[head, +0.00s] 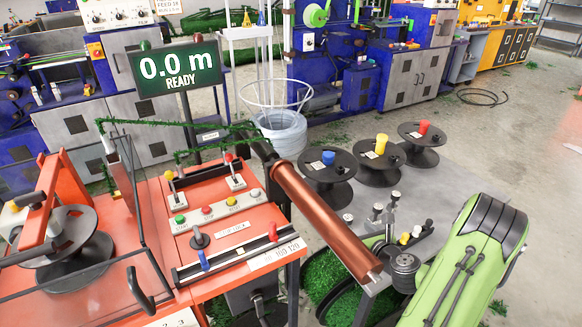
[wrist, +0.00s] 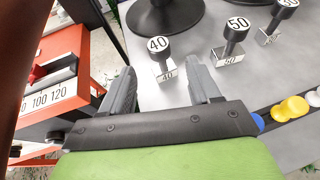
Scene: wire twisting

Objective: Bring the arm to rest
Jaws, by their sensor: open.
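My gripper (wrist: 162,82) is open in the wrist view, its two grey fingers apart with nothing held between them. A black-knobbed piece marked 40 (wrist: 158,47) stands on the grey table just beyond the fingertips. A piece marked 50 (wrist: 236,30) stands to its right, and another knobbed piece (wrist: 285,8) is farther right. In the head view my green arm (head: 470,262) reaches in at the lower right, beside the grey table. I cannot make out the gripper fingers clearly there.
A copper-coloured tube (head: 320,218) slants beside the orange machine (head: 178,205), close to my arm. Black spools topped blue (head: 328,158), yellow (head: 381,144) and red (head: 423,127) stand on the grey table (head: 452,166). A screen (head: 178,72) reads 0.0 m READY.

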